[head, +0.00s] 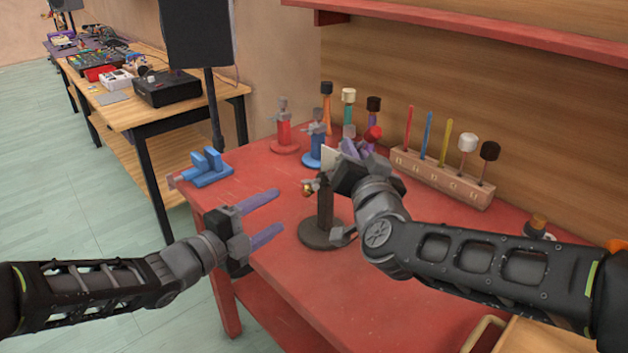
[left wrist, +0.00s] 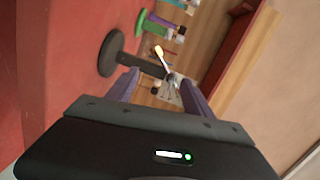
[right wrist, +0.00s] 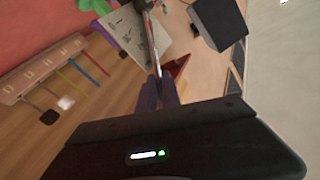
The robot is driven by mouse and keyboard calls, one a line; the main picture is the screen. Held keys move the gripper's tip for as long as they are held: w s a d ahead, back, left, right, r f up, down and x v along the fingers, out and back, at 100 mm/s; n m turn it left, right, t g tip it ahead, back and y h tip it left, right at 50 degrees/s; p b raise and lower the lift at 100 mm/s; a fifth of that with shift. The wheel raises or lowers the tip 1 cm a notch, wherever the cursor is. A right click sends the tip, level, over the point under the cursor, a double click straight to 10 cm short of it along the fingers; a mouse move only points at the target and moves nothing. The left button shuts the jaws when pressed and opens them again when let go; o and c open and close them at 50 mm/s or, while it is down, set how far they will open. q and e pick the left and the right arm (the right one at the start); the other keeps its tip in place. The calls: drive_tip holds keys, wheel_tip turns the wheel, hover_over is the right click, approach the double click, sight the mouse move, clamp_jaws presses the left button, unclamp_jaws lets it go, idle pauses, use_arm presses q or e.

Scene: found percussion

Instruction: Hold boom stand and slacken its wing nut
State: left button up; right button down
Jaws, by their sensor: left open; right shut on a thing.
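The boom stand has a dark round base (head: 322,235) and a dark post (head: 325,205), upright on the red table. A small brass-coloured part (head: 308,188), seemingly the wing nut, sits at the post's top left. My right gripper (head: 350,150) is at the stand's top, its fingertips partly hidden in the head view. In the right wrist view its fingers are closed on a thin metal rod (right wrist: 152,45), seemingly the boom. My left gripper (head: 281,213) is open and empty, left of the post. The left wrist view shows the post (left wrist: 145,65) ahead, beyond its fingers.
A pale card (right wrist: 135,30) with markings is beside the rod. Red (head: 284,135) and blue (head: 315,145) stands are behind. A wooden rack (head: 440,178) with sticks and mallets stands at the back right. A blue clamp-like thing (head: 208,170) lies at the left edge. The front tabletop is clear.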

use_arm(q)
drive_tip(key=w+f+n, duration=0.1)
drive_tip(key=f+n, duration=0.1)
drive_tip(key=n, duration=0.1)
drive_tip(key=w+f+n+y, duration=0.1)
drive_tip(key=f+n, duration=0.1)
drive_tip(key=n, duration=0.1)
drive_tip(key=w+d+f+n+y, duration=0.1)
drive_tip(key=f+n, duration=0.1)
drive_tip(key=n, duration=0.1)
drive_tip(key=shift+w+f, duration=0.15)
drive_tip(key=n, duration=0.3)
drive_tip(key=d+f+n+g, duration=0.1)
drive_tip(key=shift+s+n, duration=0.4)
drive_tip(key=shift+n+g+h, duration=0.4)
drive_tip(key=shift+n+h, duration=0.4)
drive_tip(key=shift+h, duration=0.1)
drive_tip(key=s+r, duration=0.2)
drive_tip(key=r, duration=0.1)
drive_tip(key=shift+s+a, duration=0.1)
drive_tip(key=shift+s, duration=0.3)
drive_tip(key=t+h, duration=0.1)
drive_tip(key=h, duration=0.1)
approach(308, 187)
drive_tip(key=v, duration=0.3)
drive_tip(key=shift+w, duration=0.1)
drive_tip(key=shift+d, duration=0.3)
drive_tip(key=x, duration=1.1)
drive_tip(key=shift+w+d, duration=0.25)
drive_tip(key=shift+w, duration=0.1)
